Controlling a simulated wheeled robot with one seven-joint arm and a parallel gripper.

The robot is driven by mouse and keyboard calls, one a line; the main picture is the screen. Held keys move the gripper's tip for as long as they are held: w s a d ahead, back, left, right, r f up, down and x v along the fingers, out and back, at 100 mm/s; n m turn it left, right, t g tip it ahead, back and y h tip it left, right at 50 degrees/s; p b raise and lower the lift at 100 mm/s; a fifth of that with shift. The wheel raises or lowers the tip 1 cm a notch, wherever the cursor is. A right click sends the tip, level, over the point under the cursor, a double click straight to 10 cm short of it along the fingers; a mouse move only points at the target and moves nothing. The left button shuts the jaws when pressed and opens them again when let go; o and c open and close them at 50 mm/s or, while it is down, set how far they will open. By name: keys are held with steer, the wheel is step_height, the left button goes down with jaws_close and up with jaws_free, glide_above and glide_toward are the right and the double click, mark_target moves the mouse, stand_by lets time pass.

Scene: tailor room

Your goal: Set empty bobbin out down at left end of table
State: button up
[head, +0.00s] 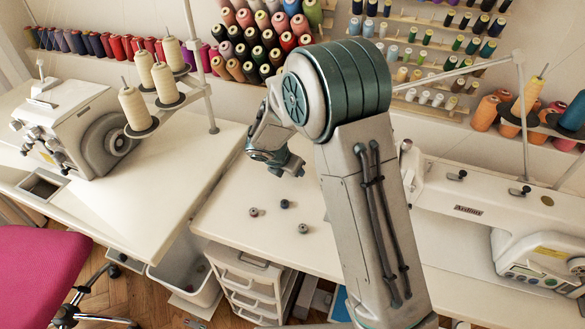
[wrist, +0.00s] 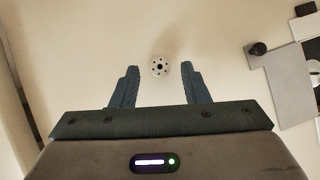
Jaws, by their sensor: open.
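A small pale round bobbin (wrist: 159,67) with a ring of holes lies on the white table (wrist: 90,50) in the wrist view. It looks bare of thread. My gripper (wrist: 158,72) is open, with the bobbin near the gap between its fingertips, not gripped. In the head view my gripper (head: 287,165) is over the left part of the table (head: 225,215), towards the back. Three bobbins lie nearer the front: a brownish one (head: 254,212), a dark one (head: 284,204) and a greyish one (head: 303,228). I cannot tell whether the bobbin in the wrist view is one of these.
A sewing machine (head: 470,205) stands at the right of the table. Its grey plate (wrist: 280,83) and a black knob (wrist: 257,49) show in the wrist view. A serger (head: 75,125) stands on the left table (head: 160,195), across a gap. Thread racks line the wall.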

steer(key=p+v, duration=0.1)
steer(key=v, duration=1)
steer(key=s+d+r+m+g+y, duration=0.15)
steer(key=s+d+r+m, duration=0.55)
steer(key=s+d+m, duration=0.7)
steer(key=s+d+r+m+g+y, duration=0.1)
steer(key=s+m+y, duration=0.1)
steer(key=s+m, duration=0.7)
steer(key=m, duration=0.5)
steer(key=shift+s+d+r+m, duration=0.2)
steer(key=shift+s+d+m, duration=0.1)
steer(key=shift+s+d, duration=0.1)
